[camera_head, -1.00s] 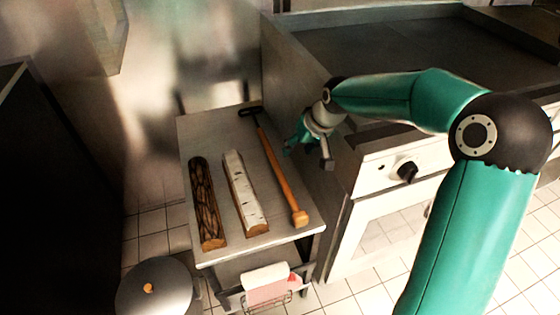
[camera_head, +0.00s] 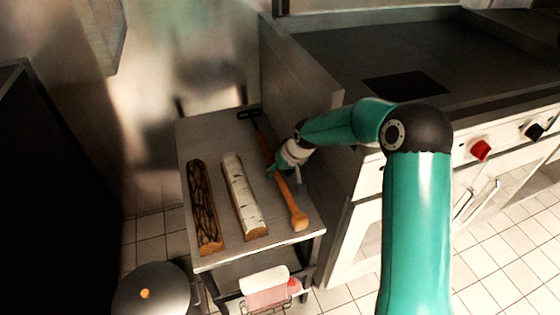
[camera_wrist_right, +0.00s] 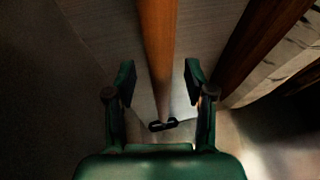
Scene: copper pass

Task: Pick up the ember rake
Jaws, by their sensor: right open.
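The ember rake (camera_head: 288,201) lies on the small side table (camera_head: 207,139), with its wooden handle end toward the front and its dark head (camera_head: 249,113) at the back. My right gripper (camera_head: 274,172) is at the middle of the rake's shaft and hides part of it. In the right wrist view the rake's handle (camera_wrist_right: 158,50) runs between the two open fingers of my right gripper (camera_wrist_right: 160,90), with a visible gap on each side. The rake's dark head (camera_wrist_right: 163,125) shows beyond it. My left gripper is not in view.
A pale birch log (camera_head: 243,195) and a dark-barked log (camera_head: 204,207) lie left of the rake on the same table. A stove (camera_head: 330,215) stands close on the right. A round lidded pot (camera_head: 152,287) is at the front left.

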